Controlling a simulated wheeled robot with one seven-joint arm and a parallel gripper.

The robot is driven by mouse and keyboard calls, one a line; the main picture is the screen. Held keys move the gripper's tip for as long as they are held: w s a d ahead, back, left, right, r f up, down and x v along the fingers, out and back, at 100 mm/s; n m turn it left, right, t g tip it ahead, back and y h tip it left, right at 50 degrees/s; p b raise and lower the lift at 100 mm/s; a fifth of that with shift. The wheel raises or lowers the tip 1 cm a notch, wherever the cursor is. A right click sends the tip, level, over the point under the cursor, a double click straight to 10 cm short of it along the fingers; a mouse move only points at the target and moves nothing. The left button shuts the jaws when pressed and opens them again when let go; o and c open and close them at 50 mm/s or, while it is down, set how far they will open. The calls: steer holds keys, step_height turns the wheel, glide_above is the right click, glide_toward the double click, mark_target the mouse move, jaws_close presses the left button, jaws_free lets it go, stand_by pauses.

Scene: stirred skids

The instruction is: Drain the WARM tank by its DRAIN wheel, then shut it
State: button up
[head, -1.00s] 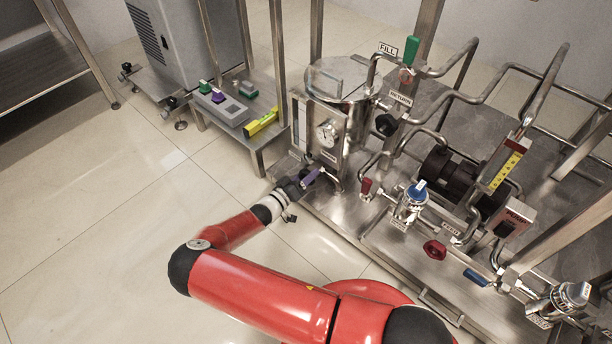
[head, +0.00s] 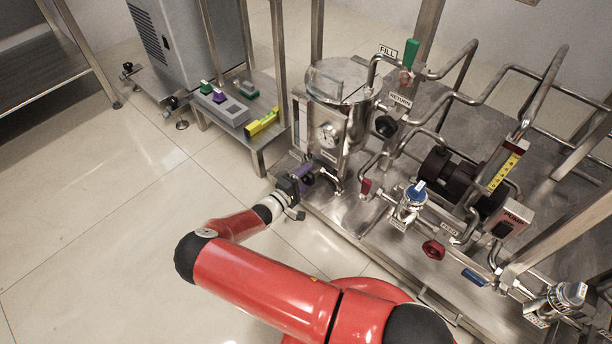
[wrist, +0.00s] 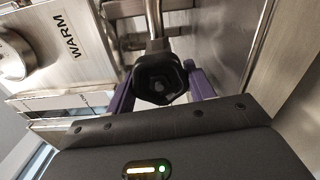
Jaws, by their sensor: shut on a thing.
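The WARM tank (head: 338,85) is a steel vessel with a round gauge on its front. Its WARM label (wrist: 76,40) is readable in the wrist view. A black handwheel (wrist: 160,79) sits on a steel pipe low at the tank, between my gripper's (wrist: 162,90) two purple fingers. The fingers are shut on the wheel, one on each side. In the head view my gripper (head: 304,176) is at the tank's foot, and the wheel is small and partly hidden there. I cannot read a DRAIN label on it.
A red-handled valve (head: 366,187), a blue-topped valve (head: 411,201) and a red wheel (head: 433,249) stand to the right. The pump (head: 449,172) and pipes lie beyond. A low shelf (head: 259,139) with a yellow level (head: 262,123) stands left. Floor at left is clear.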

steer(key=n, duration=0.5)
steer(key=shift+f+n, duration=0.15)
steer(key=shift+n, duration=0.15)
steer(key=n, duration=0.5)
steer(key=shift+s+f+n, duration=0.1)
steer(key=shift+n, duration=0.2)
steer(key=n, duration=0.5)
steer(key=shift+s+d, duration=0.1)
steer(key=n, duration=0.5)
steer(key=shift+d+n, duration=0.1)
steer(key=shift+n, duration=0.2)
steer(key=shift+s, duration=0.1)
steer(key=o, duration=1)
steer(key=shift+c, duration=0.2)
steer(key=v, duration=0.7)
steer(key=shift+s+a, duration=0.3)
